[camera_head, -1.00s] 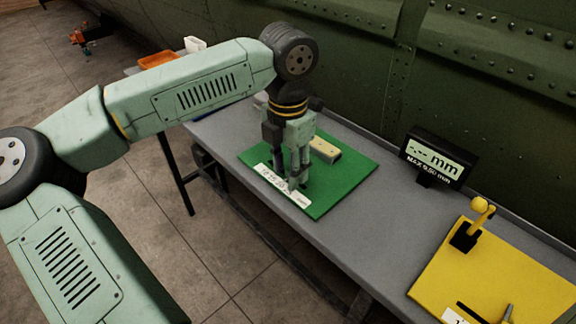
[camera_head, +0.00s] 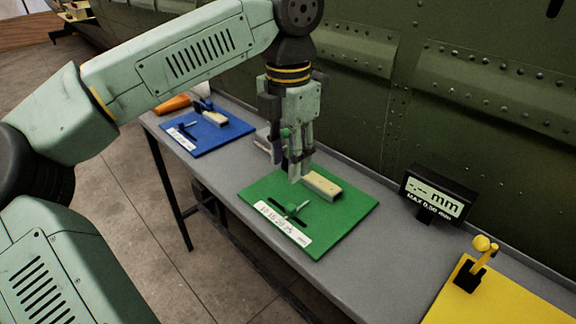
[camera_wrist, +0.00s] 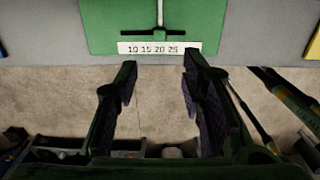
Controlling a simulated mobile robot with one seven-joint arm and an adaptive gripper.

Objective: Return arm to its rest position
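My gripper (camera_head: 292,170) hangs from my raised arm above the green mat (camera_head: 345,222) in the head view. In the wrist view its two fingers (camera_wrist: 155,90) are spread apart with nothing between them. The green mat also shows in the wrist view (camera_wrist: 110,25), ahead of the fingertips. A pale block (camera_head: 322,186) lies on the mat beside my gripper.
A grey bench (camera_head: 350,270) runs along a riveted green fuselage wall (camera_head: 350,60). A blue mat (camera_head: 225,130) with a pale block lies at left, a yellow mat (camera_head: 490,300) with a yellow-knobbed lever at right. A black mm display (camera_head: 436,194) stands between the green and yellow mats.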

